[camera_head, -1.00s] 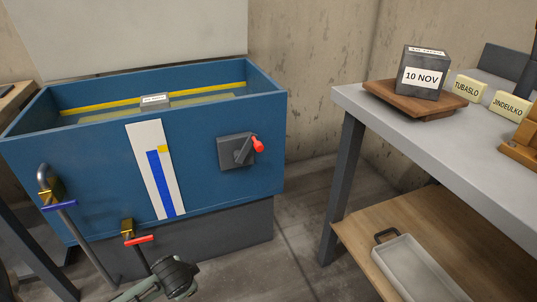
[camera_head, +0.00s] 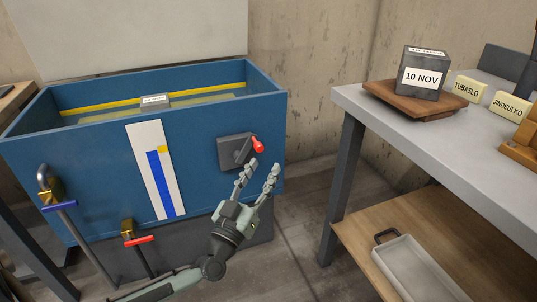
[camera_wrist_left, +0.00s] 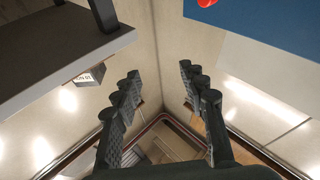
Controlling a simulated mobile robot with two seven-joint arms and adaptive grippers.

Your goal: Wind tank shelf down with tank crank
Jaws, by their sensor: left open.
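The blue tank (camera_head: 90,172) stands at the left in the head view. The tank crank is a dark grey mount (camera_head: 235,150) on its front right, with an arm ending in a red knob (camera_head: 257,145). The knob also shows at the top of the left wrist view (camera_wrist_left: 206,3). Inside the tank, the tank shelf is mostly hidden; a labelled grey block (camera_head: 155,100) shows there. My left gripper (camera_head: 262,170) is open and empty, fingers pointing up, just below the red knob and apart from it. My right gripper is not in view.
A white gauge strip (camera_head: 143,137) with a blue bar and yellow marker is on the tank front. Blue-handled (camera_head: 59,205) and red-handled (camera_head: 138,239) valves stand at lower left. A grey table (camera_head: 400,130) is at the right, with a labelled cube (camera_head: 424,77). Floor between is clear.

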